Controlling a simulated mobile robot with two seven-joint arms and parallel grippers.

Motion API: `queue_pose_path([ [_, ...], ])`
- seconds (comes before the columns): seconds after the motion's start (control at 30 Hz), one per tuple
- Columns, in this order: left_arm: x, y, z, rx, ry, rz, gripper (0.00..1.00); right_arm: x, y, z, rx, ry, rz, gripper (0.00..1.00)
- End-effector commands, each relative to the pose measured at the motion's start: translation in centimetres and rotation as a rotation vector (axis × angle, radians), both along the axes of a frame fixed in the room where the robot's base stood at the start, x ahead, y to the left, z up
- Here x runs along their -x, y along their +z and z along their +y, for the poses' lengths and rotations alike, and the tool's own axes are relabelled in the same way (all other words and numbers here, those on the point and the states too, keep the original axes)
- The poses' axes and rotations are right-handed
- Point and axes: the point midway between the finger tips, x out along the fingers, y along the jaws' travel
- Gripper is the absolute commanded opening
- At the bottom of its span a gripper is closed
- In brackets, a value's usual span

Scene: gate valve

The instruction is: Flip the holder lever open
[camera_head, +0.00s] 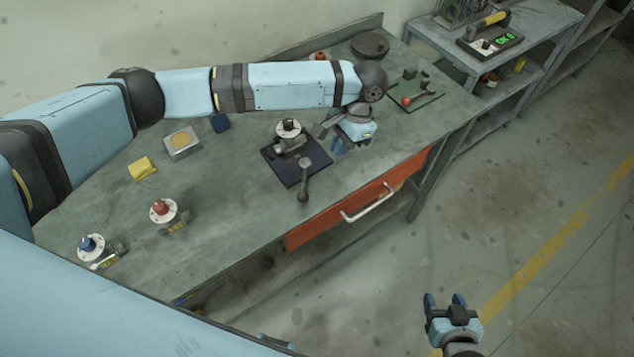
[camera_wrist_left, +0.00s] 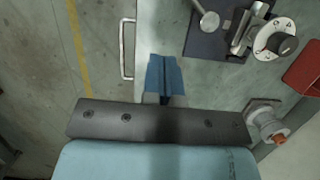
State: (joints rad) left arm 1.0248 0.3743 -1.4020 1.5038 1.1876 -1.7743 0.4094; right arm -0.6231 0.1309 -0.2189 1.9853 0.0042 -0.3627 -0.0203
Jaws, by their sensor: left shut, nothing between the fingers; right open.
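The holder is a dark square plate (camera_head: 285,172) on the workbench. A valve with a white dial and black knob (camera_head: 289,127) sits on it. The holder lever (camera_head: 304,185) is a grey arm with a round end at the plate's front side, pointing toward the bench's front edge. In the left wrist view the lever's round end (camera_wrist_left: 209,21) and the white dial (camera_wrist_left: 274,40) show at the top. My left gripper (camera_head: 338,146) is shut and empty, just right of the plate and apart from the lever. Its blue fingers (camera_wrist_left: 165,76) point toward the bench. My right gripper (camera_head: 445,300) is open and empty over the floor.
A blue-knobbed valve (camera_head: 88,244), a red-knobbed valve (camera_head: 160,209), a yellow block (camera_head: 142,168) and a grey box (camera_head: 182,143) stand left on the bench. An orange drawer (camera_head: 330,224) with a handle is below the front edge. Bench around the lever's end is clear.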

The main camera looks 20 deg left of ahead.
Motion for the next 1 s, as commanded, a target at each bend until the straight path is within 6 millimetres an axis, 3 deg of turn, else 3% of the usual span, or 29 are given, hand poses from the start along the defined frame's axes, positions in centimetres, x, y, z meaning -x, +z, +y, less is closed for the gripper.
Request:
queue_pose_path([
  [0.37, 0.3, -1.0, 0.2, 0.001, 0.0, 0.001, 0.0, -0.1, 0.3, 0.0, 0.0, -0.001, -0.002, 0.56],
  [0.8, 2.3, -9.4, 1.9, 0.001, 0.0, 0.001, 0.0, -0.1, 2.0, -0.3, 0.005, -0.004, -0.005, 0.56],
  [1.0, 4.4, -9.9, 3.8, 0.001, 0.0, -0.002, 0.0, 0.0, 3.2, -0.6, 0.006, -0.011, -0.002, 0.56],
])
